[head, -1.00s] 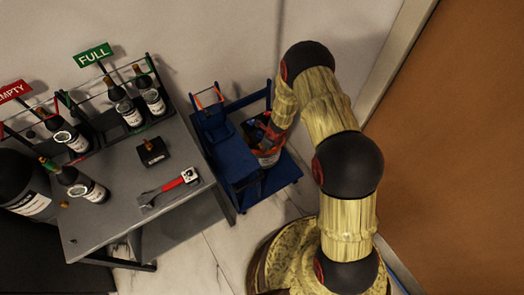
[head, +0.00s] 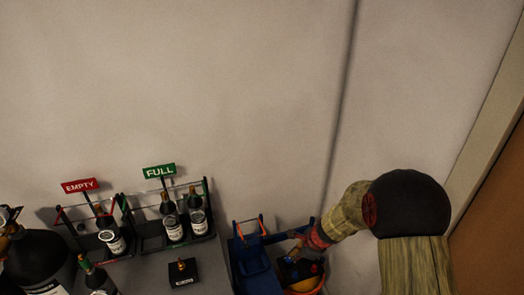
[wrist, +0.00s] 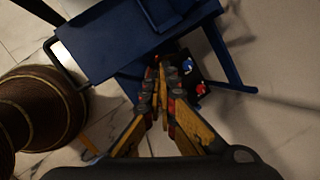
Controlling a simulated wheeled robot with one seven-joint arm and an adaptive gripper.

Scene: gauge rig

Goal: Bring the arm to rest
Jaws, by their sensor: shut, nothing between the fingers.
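My gripper (wrist: 160,78) is shut and empty in the wrist view, its fingers together. It points at the blue cart (wrist: 110,45), above a dark block with a red and a blue knob. In the head view my arm comes in from the lower right and bends left. My gripper (head: 296,243) hangs there over the right side of the blue cart (head: 252,270), partly hidden by the dim light and the arm. I cannot tell whether it touches anything.
The dark knobbed block (head: 299,270) sits over an orange-rimmed bucket (head: 309,286). Bottle racks with an EMPTY sign (head: 80,186) and a FULL sign (head: 159,171) stand left on a grey table. A small black block (head: 183,273) is there too. A wall is behind, a brown door (head: 490,220) right.

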